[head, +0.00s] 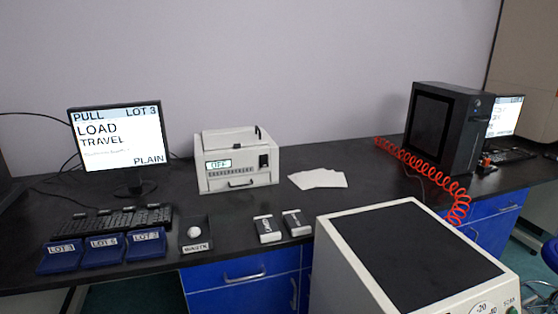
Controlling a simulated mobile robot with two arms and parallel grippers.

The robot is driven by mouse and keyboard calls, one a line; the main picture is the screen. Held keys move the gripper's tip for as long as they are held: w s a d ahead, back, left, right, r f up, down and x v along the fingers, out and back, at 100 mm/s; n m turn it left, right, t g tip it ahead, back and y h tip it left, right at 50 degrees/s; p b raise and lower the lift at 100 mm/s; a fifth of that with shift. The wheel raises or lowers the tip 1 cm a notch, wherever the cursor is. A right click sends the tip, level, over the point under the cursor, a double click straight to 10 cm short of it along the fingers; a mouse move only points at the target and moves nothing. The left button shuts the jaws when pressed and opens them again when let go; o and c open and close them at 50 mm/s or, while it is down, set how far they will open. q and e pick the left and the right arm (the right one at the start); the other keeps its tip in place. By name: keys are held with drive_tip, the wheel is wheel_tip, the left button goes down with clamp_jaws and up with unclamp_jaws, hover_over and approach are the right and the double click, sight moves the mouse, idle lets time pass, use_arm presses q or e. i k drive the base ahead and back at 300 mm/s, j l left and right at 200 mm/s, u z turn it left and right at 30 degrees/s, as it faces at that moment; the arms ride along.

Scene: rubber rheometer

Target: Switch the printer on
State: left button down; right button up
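The printer (238,164) is a small off-white box on the black bench, left of centre in the head view. Its small display (217,164) reads OFF. A black switch (263,161) sits on the right of its front face, and a dark handle shows low on the front. I cannot tell the switch's position at this size. Neither of my grippers is in view.
A monitor (117,139) and keyboard (114,220) stand left of the printer. Blue trays (103,251) marked LOT, a WASTE tray (195,246) and two small devices lie along the front edge. Paper sheets (318,179) lie right of the printer. A white machine (345,260) stands in front right.

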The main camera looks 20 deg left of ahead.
sight(264, 159)
drive_tip(key=i+j+z, duration=0.15)
drive_tip(key=j+z, duration=0.2)
drive_tip(key=j, duration=0.4)
drive_tip(key=i+j+z, duration=0.1)
drive_tip(key=j+z, duration=0.3)
drive_tip(key=j, duration=0.3)
drive_tip(key=j+z, duration=0.35)
drive_tip(key=j, duration=0.4)
drive_tip(key=k, duration=0.05)
